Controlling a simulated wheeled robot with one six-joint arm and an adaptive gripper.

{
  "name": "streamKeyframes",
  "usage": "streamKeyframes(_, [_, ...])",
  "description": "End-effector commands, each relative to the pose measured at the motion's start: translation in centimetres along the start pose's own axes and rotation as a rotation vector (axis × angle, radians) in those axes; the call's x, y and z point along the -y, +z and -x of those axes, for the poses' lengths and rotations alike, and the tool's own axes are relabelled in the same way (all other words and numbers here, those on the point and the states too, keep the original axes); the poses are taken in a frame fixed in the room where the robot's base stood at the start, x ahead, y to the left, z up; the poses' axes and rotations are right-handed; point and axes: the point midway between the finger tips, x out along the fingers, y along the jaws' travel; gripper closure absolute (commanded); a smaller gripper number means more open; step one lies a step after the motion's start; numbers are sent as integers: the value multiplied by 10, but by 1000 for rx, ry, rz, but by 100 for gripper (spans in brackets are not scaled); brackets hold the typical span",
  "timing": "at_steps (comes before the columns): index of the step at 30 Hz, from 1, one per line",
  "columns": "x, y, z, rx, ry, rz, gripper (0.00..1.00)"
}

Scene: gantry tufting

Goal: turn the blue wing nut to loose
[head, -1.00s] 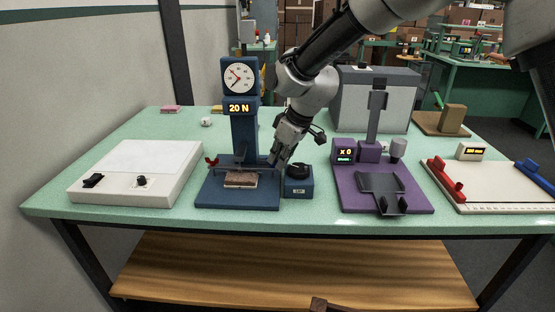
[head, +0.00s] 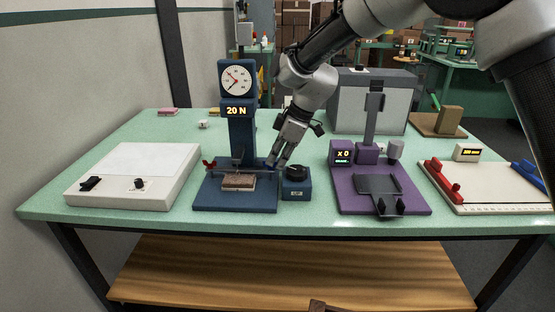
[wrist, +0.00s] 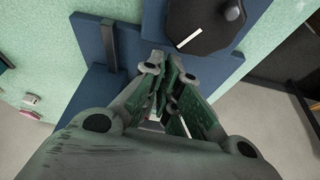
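A dark blue press stand (head: 240,130) has a round dial and a display reading 20 N. A red wing nut (head: 209,164) sits at the left end of its crossbar. A small bit of blue at the bar's right end, the blue wing nut (head: 270,163), is mostly hidden by my fingers. My gripper (head: 277,162) points down at that end, fingertips close to or at the nut. In the wrist view my gripper (wrist: 168,72) has its fingers a narrow gap apart over the blue base (wrist: 85,95). I cannot see whether they grip the nut, nor how it is turned.
A small blue box with a black knob (head: 297,172) stands just right of my fingers; the knob also shows in the wrist view (wrist: 200,25). A brown block (head: 239,182) lies under the crossbar. A purple stand (head: 410,195) is right, a white panel (head: 135,165) left.

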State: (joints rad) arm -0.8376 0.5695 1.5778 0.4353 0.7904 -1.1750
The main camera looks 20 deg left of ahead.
Motion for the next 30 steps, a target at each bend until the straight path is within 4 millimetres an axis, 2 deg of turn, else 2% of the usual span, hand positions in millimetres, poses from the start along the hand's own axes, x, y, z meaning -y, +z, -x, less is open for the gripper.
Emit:
streamKeyframes(7, [0, 0, 0, 1, 1, 1, 100])
streamKeyframes(9, [0, 0, 0, 1, 1, 0, 84])
streamKeyframes(11, [0, 0, 0, 1, 1, 0, 75])
streamKeyframes(21, [0, 0, 3, 0, 1, 0, 75])
streamKeyframes(26, [-1, -1, 25, -2, 4, -1, 75])
streamKeyframes(30, [-1, 0, 57, -2, 5, -1, 75])
